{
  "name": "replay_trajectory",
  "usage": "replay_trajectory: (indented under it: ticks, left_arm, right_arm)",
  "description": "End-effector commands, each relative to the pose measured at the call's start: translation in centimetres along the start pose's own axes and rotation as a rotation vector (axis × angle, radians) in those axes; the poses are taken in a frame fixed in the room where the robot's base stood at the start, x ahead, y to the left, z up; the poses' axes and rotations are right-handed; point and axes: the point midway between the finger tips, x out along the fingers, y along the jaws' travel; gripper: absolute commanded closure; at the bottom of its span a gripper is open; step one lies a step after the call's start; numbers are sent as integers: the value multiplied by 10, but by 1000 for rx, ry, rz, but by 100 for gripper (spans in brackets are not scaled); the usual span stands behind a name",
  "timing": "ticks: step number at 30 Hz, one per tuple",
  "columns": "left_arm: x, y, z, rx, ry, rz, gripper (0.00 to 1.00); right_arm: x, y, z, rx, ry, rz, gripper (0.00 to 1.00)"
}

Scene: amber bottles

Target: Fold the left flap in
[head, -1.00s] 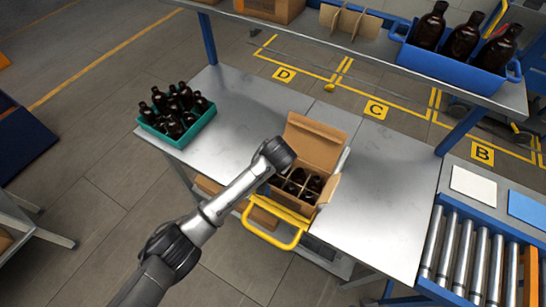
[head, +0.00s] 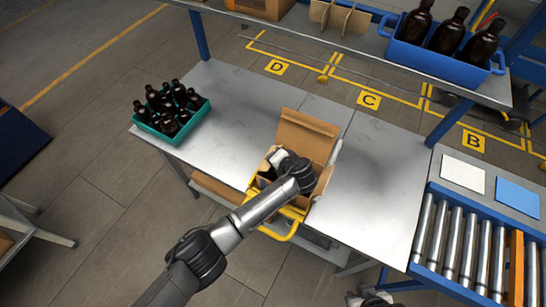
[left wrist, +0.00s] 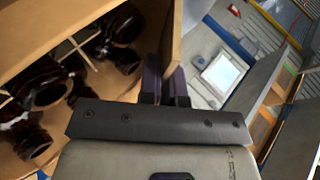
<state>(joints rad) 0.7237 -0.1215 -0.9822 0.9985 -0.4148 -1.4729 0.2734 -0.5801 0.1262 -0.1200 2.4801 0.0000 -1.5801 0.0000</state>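The open cardboard box (head: 308,140) stands at the table's front edge, its back flap raised. Its right flap (head: 324,180) stands outward. My left arm covers the left flap and most of the inside in the head view. In the left wrist view, amber bottles (left wrist: 45,90) sit between dividers at left, and a cardboard flap (left wrist: 173,42) stands upright at the fingers. My left gripper (left wrist: 165,88) has its fingers close together at that flap; whether they grip it is unclear. My right gripper (head: 370,298) shows only partly at the bottom edge; its fingers are unclear.
A teal crate of bottles (head: 141,127) stands at the table's left. A yellow handle (head: 283,236) is below the box. A roller conveyor (head: 450,240) is at right. A shelf (head: 345,42) with a blue bottle crate (head: 440,62) spans the back. The table (head: 375,180) right of the box is clear.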

Motion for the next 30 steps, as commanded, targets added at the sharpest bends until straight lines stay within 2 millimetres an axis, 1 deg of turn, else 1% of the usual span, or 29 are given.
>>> replay_trajectory:
  ticks: [14,15,21,23,30]
  left_arm:
    - [0,2,0,6,-1,-12,100]
    - [0,2,0,6,-1,-12,93]
    - [0,1,0,6,-1,-12,74]
    - [0,1,0,6,-1,-12,69]
    - [-1,1,0,5,0,-12,69]
  right_arm:
    - [0,-1,0,3,0,-2,69]
    - [0,-1,0,4,0,-3,69]
    - [0,-2,0,8,1,-7,69]
    - [0,-3,0,9,1,-7,69]
    - [0,-3,-1,9,1,-7,69]
